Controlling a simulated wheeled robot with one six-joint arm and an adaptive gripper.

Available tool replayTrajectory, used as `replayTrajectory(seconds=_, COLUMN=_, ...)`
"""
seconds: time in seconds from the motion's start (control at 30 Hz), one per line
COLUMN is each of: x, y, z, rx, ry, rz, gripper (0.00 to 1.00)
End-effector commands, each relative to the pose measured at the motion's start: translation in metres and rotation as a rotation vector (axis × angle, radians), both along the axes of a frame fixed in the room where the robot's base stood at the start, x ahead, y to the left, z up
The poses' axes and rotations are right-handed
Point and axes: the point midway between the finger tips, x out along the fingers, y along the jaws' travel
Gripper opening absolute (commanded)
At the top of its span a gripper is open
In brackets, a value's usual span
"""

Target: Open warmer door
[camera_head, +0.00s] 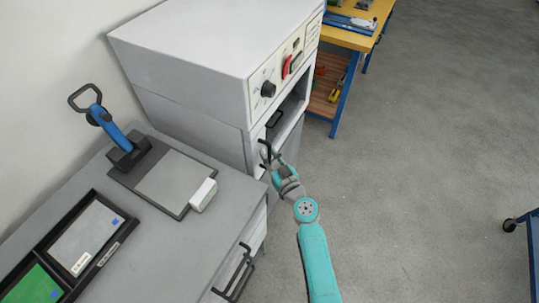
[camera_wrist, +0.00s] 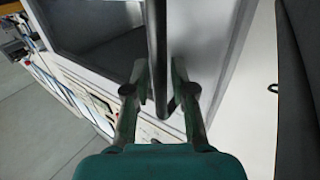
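The warmer (camera_head: 215,50) is a pale grey cabinet with a control panel, standing at the back beside the workbench. Its front (camera_head: 288,112) below the panel shows a dark recessed area, and I cannot tell from this angle how far the door stands open. A black bar handle (camera_head: 264,150) is at the front's near side. My gripper (camera_head: 271,165) is at this handle. In the wrist view the dark handle bar (camera_wrist: 157,40) runs between the two fingers of my gripper (camera_wrist: 160,85). The fingers are apart, one on each side of the bar, with small gaps showing.
The grey workbench (camera_head: 228,205) at left holds a blue-handled press (camera_head: 112,130), a white block (camera_head: 203,195) and a black tray (camera_head: 112,244). A yellow-topped bench (camera_head: 345,38) stands behind the warmer. The floor (camera_head: 430,150) at right is clear, except for a wheeled blue frame (camera_head: 528,222).

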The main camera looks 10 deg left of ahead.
Motion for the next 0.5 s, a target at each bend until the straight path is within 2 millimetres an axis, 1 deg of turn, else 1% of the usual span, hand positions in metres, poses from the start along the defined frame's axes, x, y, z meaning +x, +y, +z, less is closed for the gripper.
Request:
replayTrajectory(seconds=0.07, x=-0.0001, y=-0.0002, z=0.0000, rx=0.000, ry=0.000, rz=0.000, gripper=0.25)
replayTrajectory(seconds=0.1, x=-0.0001, y=-0.0002, z=-0.0001, rx=0.000, ry=0.000, rz=0.000, gripper=0.15)
replayTrajectory(seconds=0.17, x=-0.0002, y=-0.0003, z=0.0000, rx=0.000, ry=0.000, rz=0.000, gripper=0.00)
replayTrajectory(seconds=0.5, x=-0.0002, y=-0.0021, z=-0.0002, rx=-0.001, ry=0.001, rz=0.002, gripper=0.00)
